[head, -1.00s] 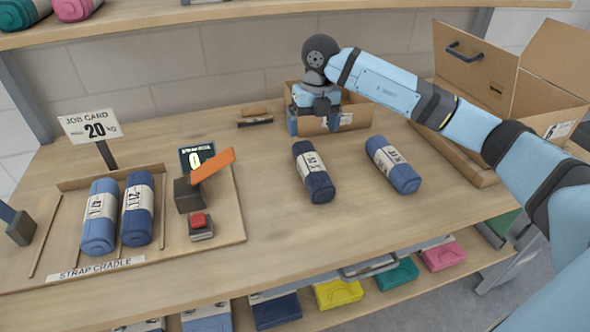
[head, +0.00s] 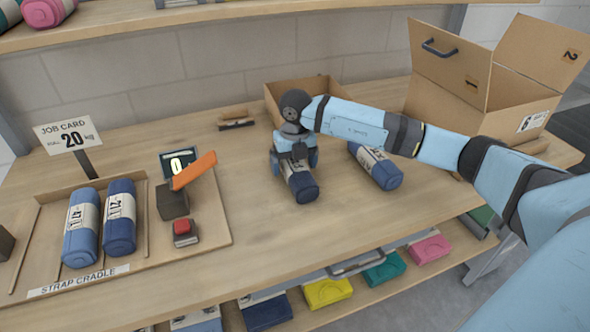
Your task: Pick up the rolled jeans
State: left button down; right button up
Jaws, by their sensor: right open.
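A dark navy rolled pair of jeans (head: 304,186) with a white paper band lies in the middle of the wooden table. A lighter blue roll (head: 378,168) lies to its right, partly behind my right arm. Two more rolls, a blue one (head: 81,235) and a navy one (head: 119,225), lie side by side in the strap cradle (head: 215,232) at the left. My right gripper (head: 295,165) is open over the far end of the dark navy roll, with its fingers on either side. Whether the fingers touch the roll cannot be told. My left gripper is not seen.
A shallow cardboard box (head: 318,86) stands behind my right gripper. A large open carton (head: 468,85) is at the back right. A job card sign (head: 68,134), a small display (head: 179,162) and a red button (head: 182,226) are at the left. The front middle table is clear.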

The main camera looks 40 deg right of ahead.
jog(key=shift+f, duration=0.8)
jog(key=c, duration=1.2)
jog(key=shift+r, duration=0.1)
notch_tip(320, 180, up, 20)
